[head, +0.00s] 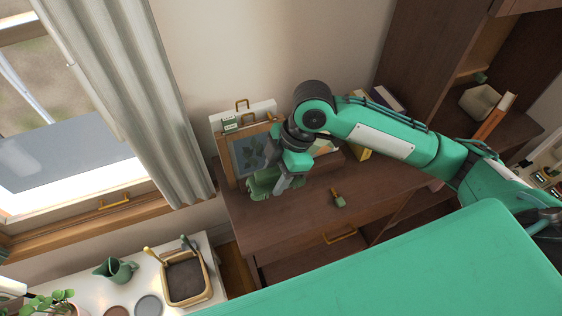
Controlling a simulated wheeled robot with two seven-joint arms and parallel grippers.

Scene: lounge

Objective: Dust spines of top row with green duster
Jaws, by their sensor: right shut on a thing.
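My right gripper (283,186) comes in from the right and is low over the left end of the brown desk, close to a framed picture. It is shut on a green thing (262,182) that looks like the green duster. The gripper and wrist hide part of it, so its handle is not clear. Several books (361,99), some yellow and some dark, stand at the back of the desk, partly behind my arm. I cannot make out a top row of spines. My left gripper is not in view.
The desk (300,222) has a small green-headed tool with a wooden handle (338,199) near its front. The framed picture (248,153) leans by the wall. A dark shelf unit (425,60) stands right, with a pale bin (479,102). A white table (205,293) is lower left.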

